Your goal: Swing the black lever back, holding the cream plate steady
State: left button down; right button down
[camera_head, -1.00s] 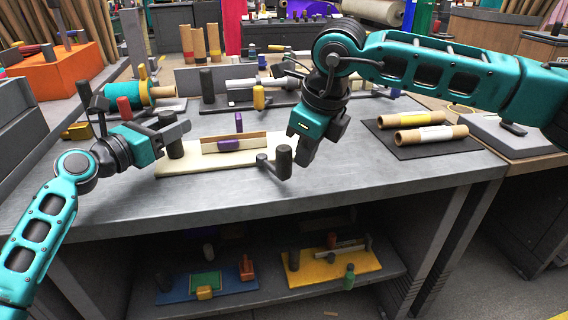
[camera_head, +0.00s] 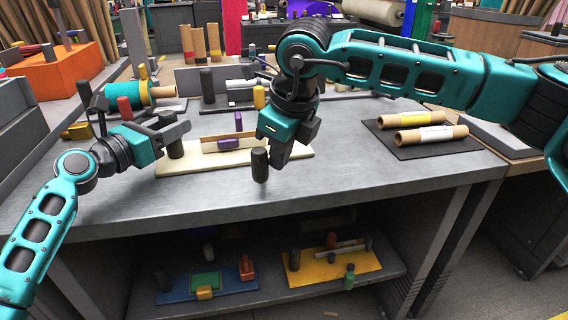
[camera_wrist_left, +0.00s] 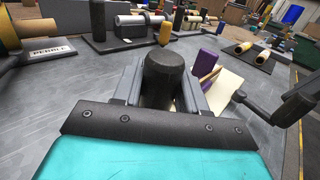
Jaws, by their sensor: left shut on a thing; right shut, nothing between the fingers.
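The cream plate (camera_head: 180,168) lies on the grey bench, with a wooden strip and a purple block (camera_head: 229,145) on it. My left gripper (camera_head: 172,137) is shut on the black post (camera_head: 175,150) at the plate's left end; the left wrist view shows the post (camera_wrist_left: 165,75) between its fingers. The black lever's upright handle (camera_head: 260,165) stands at the plate's front edge; its arm is hidden in the head view but shows in the left wrist view (camera_wrist_left: 255,108). My right gripper (camera_head: 277,163) is shut and empty, right beside the handle; contact is hard to tell.
A dark mat (camera_head: 405,150) with two cardboard rolls (camera_head: 430,134) lies to the right. Behind the plate stand several posts and rolls, with a teal roll (camera_head: 140,93) at back left. The bench front is clear. A lower shelf holds blue and yellow boards (camera_head: 335,268).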

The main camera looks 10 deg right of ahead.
pick_arm(q)
jog(key=shift+s+d+f, duration=0.1)
jog(key=shift+d+f, duration=0.1)
jog(key=shift+f, duration=0.05)
pick_arm(e)
jog(key=shift+a, duration=0.75)
jog(key=shift+d, duration=0.15)
pick_arm(q)
jog(key=shift+a, duration=0.1)
pick_arm(e)
jog(key=shift+r, duration=1.8)
jog(key=r, duration=0.1)
jog(key=d+r, duration=0.1)
jog(key=r, duration=0.1)
jog(key=shift+r, duration=0.2)
